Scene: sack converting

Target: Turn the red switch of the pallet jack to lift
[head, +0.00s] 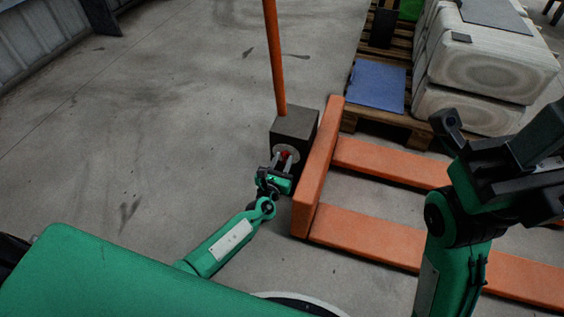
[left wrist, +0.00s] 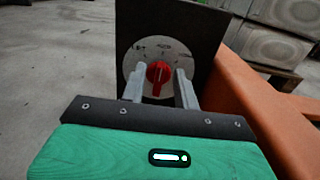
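The red switch (left wrist: 158,75) sits on a round pale dial plate (left wrist: 137,80) on the dark box (left wrist: 185,32) of the pallet jack. Its grip points roughly upright in the left wrist view. In the head view the switch (head: 285,154) is small and partly hidden by my left gripper. My left gripper (left wrist: 158,84) is open, with one finger on each side of the switch; I cannot tell whether they touch it. The pallet jack (head: 318,165) is orange, with an upright handle (head: 274,55).
The jack's orange forks (head: 375,238) extend to the right beneath my right arm. A wooden pallet (head: 392,115) with a blue sheet (head: 378,85) and stacked pale sacks (head: 490,55) stands behind them. The concrete floor at left is clear.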

